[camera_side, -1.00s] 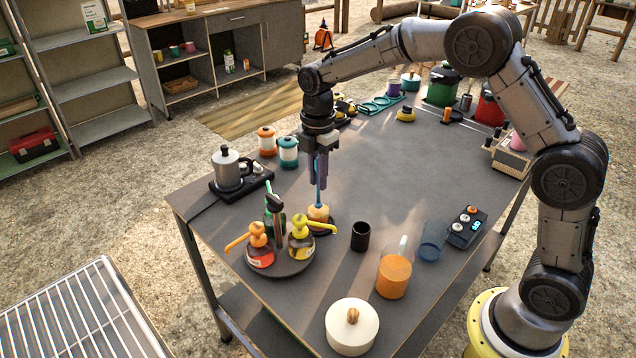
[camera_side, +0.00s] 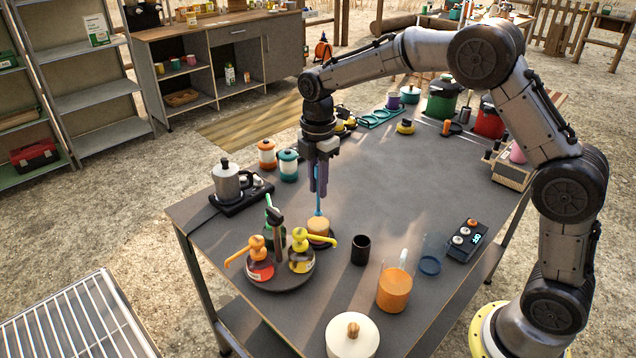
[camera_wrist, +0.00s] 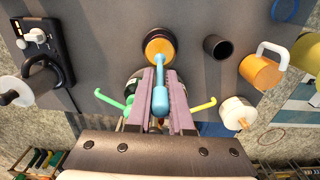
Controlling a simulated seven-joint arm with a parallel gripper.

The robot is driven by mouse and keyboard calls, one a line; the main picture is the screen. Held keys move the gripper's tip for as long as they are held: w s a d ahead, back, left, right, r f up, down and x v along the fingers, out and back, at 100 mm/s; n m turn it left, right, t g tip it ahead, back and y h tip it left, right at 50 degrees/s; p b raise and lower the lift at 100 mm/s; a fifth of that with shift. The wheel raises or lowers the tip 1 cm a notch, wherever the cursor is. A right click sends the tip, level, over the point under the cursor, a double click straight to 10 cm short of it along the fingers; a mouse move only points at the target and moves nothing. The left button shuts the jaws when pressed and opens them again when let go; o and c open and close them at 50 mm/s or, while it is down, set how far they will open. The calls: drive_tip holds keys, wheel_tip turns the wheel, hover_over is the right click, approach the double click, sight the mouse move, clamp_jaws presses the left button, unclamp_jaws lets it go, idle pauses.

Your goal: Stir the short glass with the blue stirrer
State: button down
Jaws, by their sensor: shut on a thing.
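The short glass (camera_side: 319,229) holds an orange drink and stands upright on a dark round coaster on the table, behind the bottle tray. My gripper (camera_side: 318,188) points straight down above it and is shut on the blue stirrer (camera_side: 318,206). The stirrer is near upright, and its lower end reaches the mouth of the glass; its tip cannot be made out. In the wrist view the stirrer (camera_wrist: 160,98) sits between the purple fingers, with its far end over the round glass (camera_wrist: 159,46).
A round tray (camera_side: 279,283) with yellow- and orange-topped bottles stands in front of the glass. A black cup (camera_side: 360,250), an orange pitcher (camera_side: 395,289) and a white lidded pot (camera_side: 352,338) are to the right. A moka pot (camera_side: 228,182) is at left.

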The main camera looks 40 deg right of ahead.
drive_tip(key=shift+r, duration=2.55)
